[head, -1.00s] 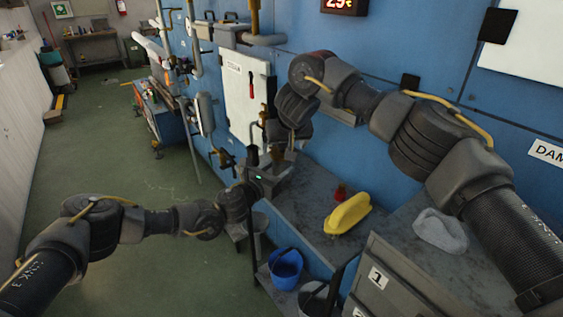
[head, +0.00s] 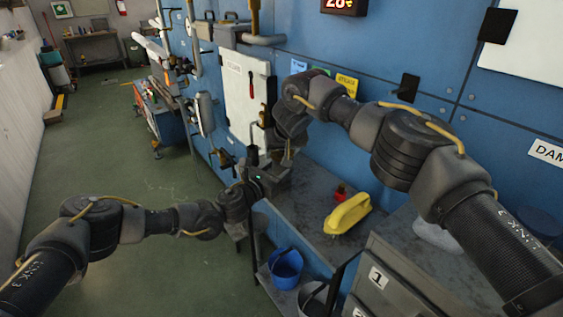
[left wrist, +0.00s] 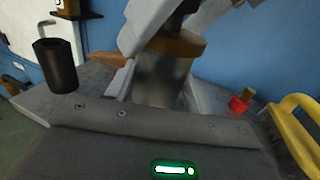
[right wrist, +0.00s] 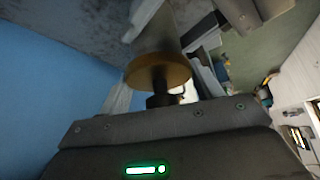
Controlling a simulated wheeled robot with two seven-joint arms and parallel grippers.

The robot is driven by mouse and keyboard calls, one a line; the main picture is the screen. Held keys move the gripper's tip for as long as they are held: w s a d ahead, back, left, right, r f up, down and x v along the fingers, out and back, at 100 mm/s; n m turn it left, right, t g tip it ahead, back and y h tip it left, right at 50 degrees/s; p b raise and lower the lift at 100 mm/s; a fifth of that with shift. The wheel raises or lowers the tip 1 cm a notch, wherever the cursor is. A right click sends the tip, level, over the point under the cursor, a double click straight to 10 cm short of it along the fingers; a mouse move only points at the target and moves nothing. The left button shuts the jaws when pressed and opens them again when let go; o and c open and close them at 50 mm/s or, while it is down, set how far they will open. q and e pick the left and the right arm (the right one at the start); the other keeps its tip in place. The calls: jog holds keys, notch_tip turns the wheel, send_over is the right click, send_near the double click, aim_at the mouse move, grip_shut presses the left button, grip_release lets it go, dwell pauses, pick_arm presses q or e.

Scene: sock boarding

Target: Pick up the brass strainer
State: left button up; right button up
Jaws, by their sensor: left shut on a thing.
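The brass strainer shows in the left wrist view as a brass flange (left wrist: 178,45) on a grey cylinder. In the right wrist view its brass disc (right wrist: 158,69) carries a dark stem with a small knob. My left gripper (head: 270,180) is shut on the grey body, holding it above the bench's near-left end. My right gripper (head: 286,152) is just above it, coming from the far side. Its fingers look apart on either side of the stem. In the head view the strainer is mostly hidden by the grippers.
A blue bucket (head: 286,265) sits on a lower shelf. A white cabinet (head: 247,95) and pipes line the blue wall.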

jog(key=c, duration=0.5)
jog(key=shift+r, duration=0.1)
notch_tip(320, 180, up, 10)
jog(key=shift+r, duration=4)
